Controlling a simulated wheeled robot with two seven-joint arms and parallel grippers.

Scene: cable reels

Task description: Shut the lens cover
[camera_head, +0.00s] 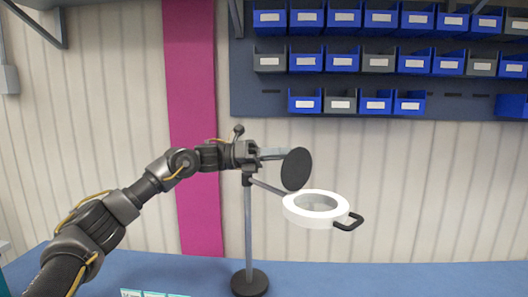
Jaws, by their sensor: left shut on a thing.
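The lens cover (297,169) is a dark round disc standing steeply raised at the left rim of the white lamp ring (291,212), so the lens (316,202) is uncovered. The ring sits on an arm from a grey pole (248,225) with a round dark base (249,283). A black loop handle (350,222) sticks out at the ring's right. My left gripper (272,155) reaches in from the left and is shut on the lens cover at its left side; the exact contact is small and partly hidden. My right gripper is not in view.
The lamp stands on a blue table (400,280), mostly clear on the right. Pale teal-edged items (153,294) lie at the front edge. Blue and grey bins (340,60) hang on a wall panel above and behind. A magenta stripe (190,70) runs down the wall.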

